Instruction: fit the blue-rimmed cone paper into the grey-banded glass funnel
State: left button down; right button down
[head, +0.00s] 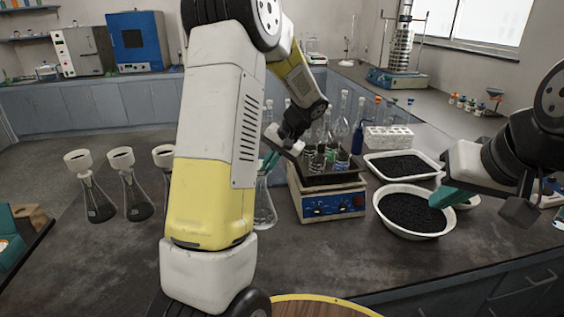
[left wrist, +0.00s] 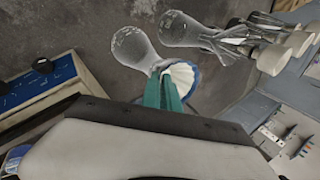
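The white pleated cone paper with a blue rim (left wrist: 182,78) is at my left gripper's teal fingertips (left wrist: 165,95) in the left wrist view. The fingers are close together and appear shut on it. A clear glass flask (left wrist: 133,48) is just beyond, its neck pointing toward the paper. The paper covers the flask's top, so I cannot make out the grey-banded funnel or whether the paper touches it. In the head view, my left arm hides most of this flask (head: 264,208) and the paper. My right gripper (head: 447,196) is over the round black-filled basin; its opening is unclear.
Several flasks with white funnels, such as one flask (head: 133,195), stand left of my left arm. A hotplate (head: 333,203) with bottles on top is right of the near flask. A white round basin (head: 414,235) and a white tray (head: 372,160) hold black grains. The front counter is clear.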

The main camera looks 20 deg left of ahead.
pick_arm(q)
jog(key=shift+s+d+f, duration=0.2)
jog(key=shift+s+f, duration=0.05)
jog(key=shift+f, duration=0.25)
jog(key=shift+s+d+f, duration=0.15)
jog(key=shift+s+f, duration=0.1)
jog(key=shift+f, duration=0.25)
jog(key=c, duration=1.5)
grip_release()
jog(key=shift+c, duration=0.2)
jog(key=shift+w+a+r, duration=0.1)
jog(key=shift+w+r, duration=0.05)
jog(key=shift+r, duration=1.45)
jog(key=shift+w+a+r, duration=0.1)
jog(key=shift+w+r, duration=0.05)
jog(key=shift+r, duration=1.4)
jog(key=shift+s+r, duration=0.1)
